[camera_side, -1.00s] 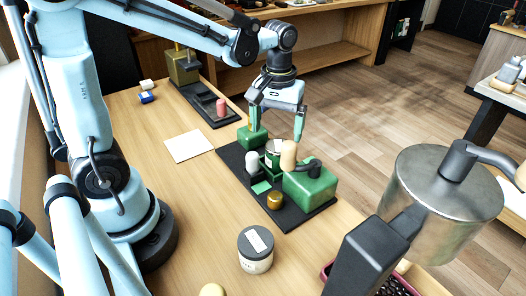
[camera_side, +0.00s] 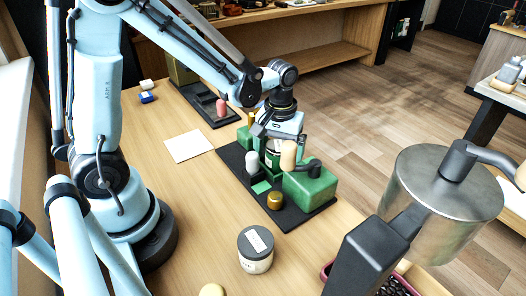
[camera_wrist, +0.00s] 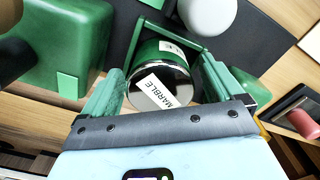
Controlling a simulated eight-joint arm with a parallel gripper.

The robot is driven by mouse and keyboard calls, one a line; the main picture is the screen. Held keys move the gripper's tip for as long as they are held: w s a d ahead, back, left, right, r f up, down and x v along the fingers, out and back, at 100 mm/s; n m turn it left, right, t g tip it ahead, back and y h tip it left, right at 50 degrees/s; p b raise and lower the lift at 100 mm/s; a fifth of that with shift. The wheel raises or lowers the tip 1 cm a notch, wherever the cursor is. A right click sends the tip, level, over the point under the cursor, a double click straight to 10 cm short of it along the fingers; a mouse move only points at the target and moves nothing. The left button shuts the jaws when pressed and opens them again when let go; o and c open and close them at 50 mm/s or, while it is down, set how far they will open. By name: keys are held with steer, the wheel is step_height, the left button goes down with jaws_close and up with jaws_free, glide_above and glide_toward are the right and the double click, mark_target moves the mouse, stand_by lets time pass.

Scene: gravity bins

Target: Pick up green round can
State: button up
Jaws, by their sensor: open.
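The green round can (camera_wrist: 161,86) shows in the wrist view with its shiny lid and a white label reading MARBLE facing me. It stands on a black tray (camera_side: 233,163), partly hidden by my gripper in the side view, where a strip of it (camera_side: 271,161) shows. My gripper (camera_wrist: 163,68) is open, with one finger on each side of the can. In the side view my gripper (camera_side: 277,150) is low over the can. I cannot tell whether the fingers touch it.
A green block (camera_side: 310,189) with a dark knob stands close to the right of the can. A pale rounded piece (camera_side: 252,161) and a gold cylinder (camera_side: 274,201) stand near it. A lidded jar (camera_side: 256,250) is in front.

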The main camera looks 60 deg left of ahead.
mark_target(279, 146)
steer(key=c, duration=1.7)
step_height(279, 146, up, 10)
steer(key=shift+f, duration=0.1)
steer(key=shift+r+m, duration=0.3)
steer(key=shift+r, duration=0.05)
steer(key=r+m, duration=0.1)
steer(key=m, duration=0.1)
steer(key=s+r+m, duration=0.1)
steer(key=r+m, duration=0.1)
steer(key=d+r+m, duration=0.1)
steer(key=m, duration=0.1)
steer(key=shift+s+r, duration=0.4)
